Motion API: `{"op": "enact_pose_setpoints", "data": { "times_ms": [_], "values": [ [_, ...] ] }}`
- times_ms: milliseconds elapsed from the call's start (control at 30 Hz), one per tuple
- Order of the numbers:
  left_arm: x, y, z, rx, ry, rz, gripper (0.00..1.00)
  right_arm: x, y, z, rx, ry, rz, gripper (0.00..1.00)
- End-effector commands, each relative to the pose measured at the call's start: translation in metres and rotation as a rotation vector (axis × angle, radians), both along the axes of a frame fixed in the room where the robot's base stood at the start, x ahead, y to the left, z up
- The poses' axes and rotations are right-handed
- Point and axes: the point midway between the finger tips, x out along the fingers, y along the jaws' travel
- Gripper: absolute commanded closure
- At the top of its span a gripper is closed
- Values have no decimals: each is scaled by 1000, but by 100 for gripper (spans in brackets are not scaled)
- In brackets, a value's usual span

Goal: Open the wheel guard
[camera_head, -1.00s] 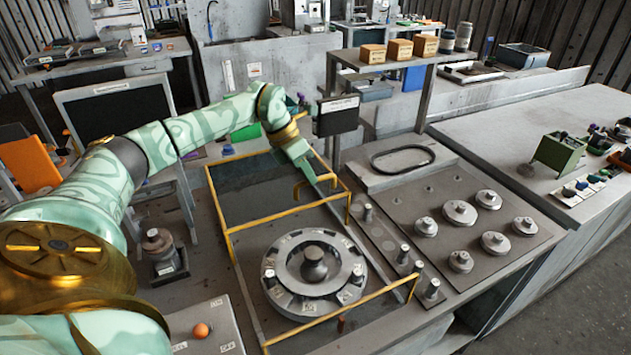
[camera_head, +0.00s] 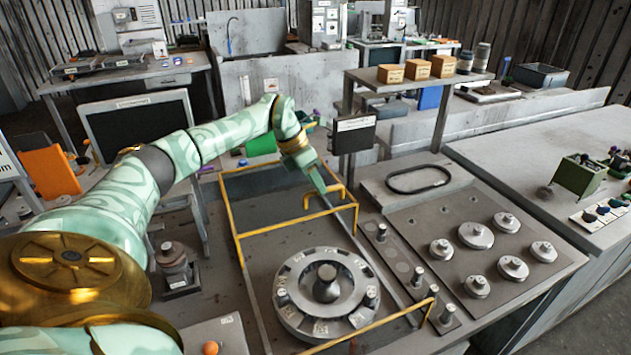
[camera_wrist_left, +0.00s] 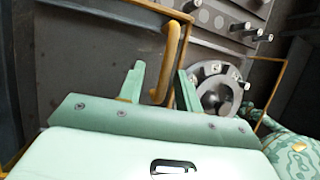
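The wheel guard (camera_head: 290,224) is a yellow-edged frame around and over the grey wheel (camera_head: 327,290), whose slotted rim and central hub show. A yellow handle (camera_head: 338,187) stands at its far side; it also shows in the left wrist view (camera_wrist_left: 172,50). My left gripper (camera_head: 320,186) is at this handle, reaching down from behind. In the left wrist view its two fingers (camera_wrist_left: 160,70) are apart, with the lower part of the handle between them. A gap shows beside the handle, and contact cannot be told. My right gripper is out of view.
A plate with several round metal weights (camera_head: 475,235) lies right of the guard, with a row of upright pegs (camera_head: 417,276) between. A dark label panel (camera_head: 353,134) and a shelf with cardboard boxes (camera_head: 417,69) stand behind. An orange knob (camera_head: 210,348) is at the front left.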

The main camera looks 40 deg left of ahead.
Motion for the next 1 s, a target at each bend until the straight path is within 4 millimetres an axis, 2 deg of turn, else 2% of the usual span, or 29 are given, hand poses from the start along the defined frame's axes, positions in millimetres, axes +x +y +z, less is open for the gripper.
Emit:
{"op": "enact_pose_setpoints", "data": {
  "times_ms": [167,267,700,833,1000],
  "values": [
    [-1,1,3,-1,1,-1,66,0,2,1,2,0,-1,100],
    [-4,5,15,0,-1,-1,66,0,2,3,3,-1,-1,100],
    [-36,41,119,-1,-2,1,66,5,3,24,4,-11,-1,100],
    [-42,48,137,-1,-2,1,66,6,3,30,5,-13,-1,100],
    [-46,52,147,-1,1,1,66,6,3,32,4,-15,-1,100]
  ]
}}
